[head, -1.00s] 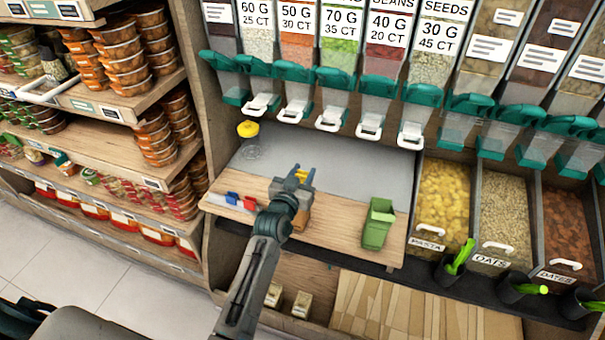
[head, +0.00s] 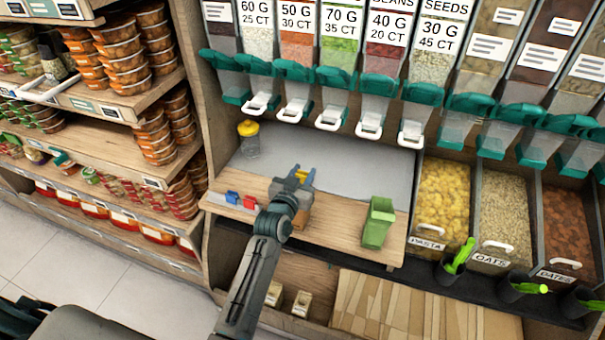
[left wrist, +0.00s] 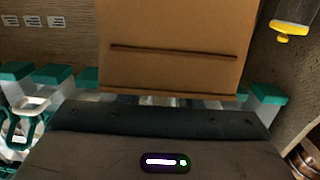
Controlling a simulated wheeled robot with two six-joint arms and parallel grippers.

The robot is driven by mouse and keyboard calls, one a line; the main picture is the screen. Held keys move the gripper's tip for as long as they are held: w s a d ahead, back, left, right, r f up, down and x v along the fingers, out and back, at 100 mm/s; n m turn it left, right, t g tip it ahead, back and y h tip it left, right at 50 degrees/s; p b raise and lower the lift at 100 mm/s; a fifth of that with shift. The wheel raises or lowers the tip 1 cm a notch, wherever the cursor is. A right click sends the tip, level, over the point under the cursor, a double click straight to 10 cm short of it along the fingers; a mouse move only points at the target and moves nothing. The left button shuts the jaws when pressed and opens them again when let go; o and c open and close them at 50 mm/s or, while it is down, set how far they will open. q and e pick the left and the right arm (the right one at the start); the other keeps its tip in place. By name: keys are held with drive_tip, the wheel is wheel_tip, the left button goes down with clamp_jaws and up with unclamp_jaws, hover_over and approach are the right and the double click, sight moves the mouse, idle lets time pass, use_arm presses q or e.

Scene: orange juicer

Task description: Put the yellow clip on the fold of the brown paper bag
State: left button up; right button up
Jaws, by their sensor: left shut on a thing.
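My left gripper (head: 299,176) is over the wooden counter, its blue fingertips at the top of the brown paper bag (head: 304,217). A small bit of the yellow clip (head: 301,174) shows between the fingertips, and the gripper is shut on it. The bag stands upright, partly hidden behind my gripper and arm. In the left wrist view the bag (left wrist: 180,70) fills the upper middle, with a dark crosswise line on it. The fingertips and the clip are hidden there, so I cannot tell whether the clip sits on the fold. My right gripper is not in view.
A red clip (head: 232,198) and a blue clip (head: 249,202) lie left of the bag. A yellow-lidded jar (head: 249,143) stands behind them. A green container (head: 377,222) stands to the right. Dispensers with white handles hang above the grey back area of the counter.

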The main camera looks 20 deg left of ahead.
use_arm(q)
drive_tip(key=o, duration=1)
drive_tip(key=shift+s, duration=0.1)
drive_tip(key=shift+s+f, duration=0.1)
drive_tip(key=shift+s, duration=0.15)
drive_tip(key=shift+s+a+r+b, duration=0.1)
drive_tip(key=shift+s+b, duration=0.3)
drive_tip(key=shift+s, duration=1.3)
drive_tip(key=shift+s+a+r+b, duration=0.15)
drive_tip(key=shift+s+b, duration=0.2)
drive_tip(key=shift+s, duration=1.35)
drive_tip(key=shift+s+a+r+b, duration=0.1)
drive_tip(key=shift+s+b, duration=0.3)
drive_tip(key=shift+s, duration=1.3)
